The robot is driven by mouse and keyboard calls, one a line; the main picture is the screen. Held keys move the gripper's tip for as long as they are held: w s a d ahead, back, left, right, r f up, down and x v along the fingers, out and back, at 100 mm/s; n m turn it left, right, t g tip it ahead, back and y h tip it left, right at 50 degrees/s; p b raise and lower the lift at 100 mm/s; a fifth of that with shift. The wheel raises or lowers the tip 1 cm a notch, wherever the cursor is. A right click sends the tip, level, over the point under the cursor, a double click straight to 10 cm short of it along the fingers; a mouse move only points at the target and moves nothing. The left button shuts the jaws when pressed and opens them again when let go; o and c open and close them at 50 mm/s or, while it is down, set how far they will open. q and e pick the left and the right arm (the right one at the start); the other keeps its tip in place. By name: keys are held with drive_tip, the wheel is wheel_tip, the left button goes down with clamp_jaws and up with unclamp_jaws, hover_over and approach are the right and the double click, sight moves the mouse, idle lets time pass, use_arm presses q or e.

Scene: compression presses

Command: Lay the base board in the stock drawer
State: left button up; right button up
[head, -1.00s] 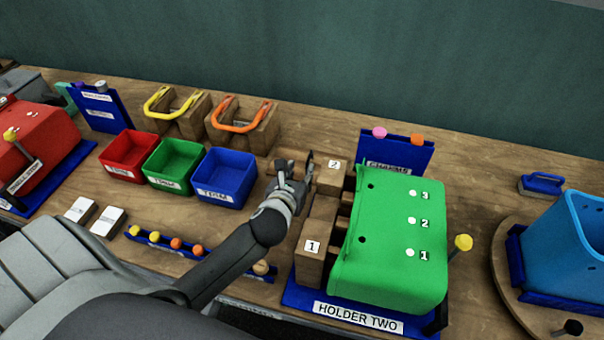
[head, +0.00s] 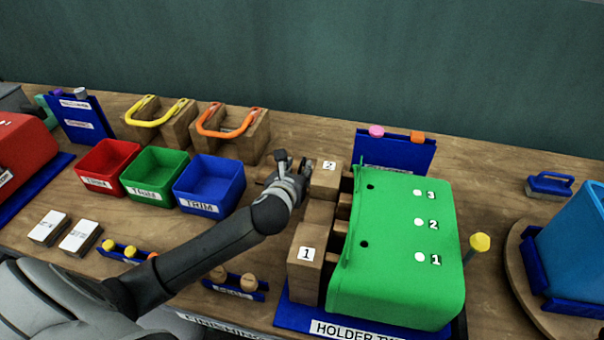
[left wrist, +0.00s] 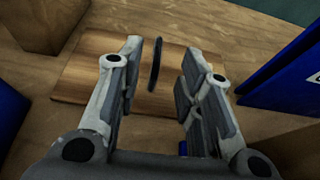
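A flat light-brown wooden board (left wrist: 82,78), which looks like the base board, lies on the bench in the left wrist view. A thin dark upright piece (left wrist: 155,65) stands at its middle. My left gripper (left wrist: 161,58) is over the board, its fingers apart on both sides of the dark piece, with gaps showing. In the head view my left gripper (head: 290,166) points down behind the wooden blocks of the green holder, and mostly hides the board. I cannot make out an open stock drawer. My right gripper is not in view.
The green press part (head: 395,270) on holder two and wooden blocks (head: 303,268) stand right of my arm. The blue bin (head: 222,200), green bin and red bin stand left. Handles on wooden stands (head: 258,135) are behind.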

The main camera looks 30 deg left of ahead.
sight(301, 165)
use_arm(q)
drive_tip(key=shift+x, duration=2.7)
drive_tip(key=shift+f, duration=0.15)
drive_tip(key=shift+s, duration=0.1)
clamp_jaws()
